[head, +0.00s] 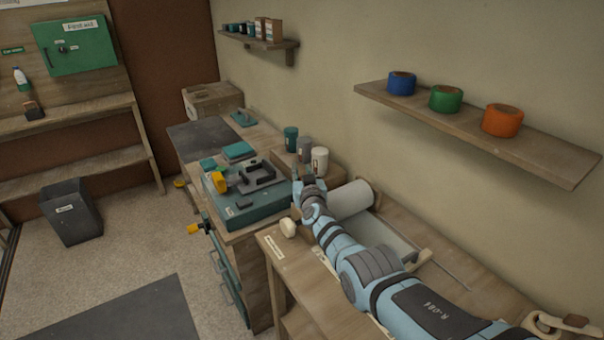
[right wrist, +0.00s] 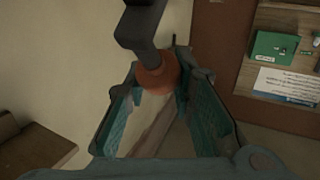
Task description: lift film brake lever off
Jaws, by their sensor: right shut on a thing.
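My right arm comes in from the lower right of the head view, and its gripper (head: 302,188) is at the near left end of a pale film roll (head: 350,199). In the right wrist view, the right gripper (right wrist: 162,75) is shut on the rounded red-orange end of a dark lever (right wrist: 145,28), taken as the film brake lever. The lever's end lies between the two teal finger pads. In the head view the gripper hides the lever, so I cannot tell whether it touches the roll. My left gripper is not in view.
The roll lies on a wooden bench (head: 284,250) with a grey trough (head: 385,237). Left of it, a teal case (head: 245,207) and several cups stand on a cabinet. A wall shelf (head: 540,150) with three tape rolls hangs above the arm. A bin (head: 70,212) stands on the floor.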

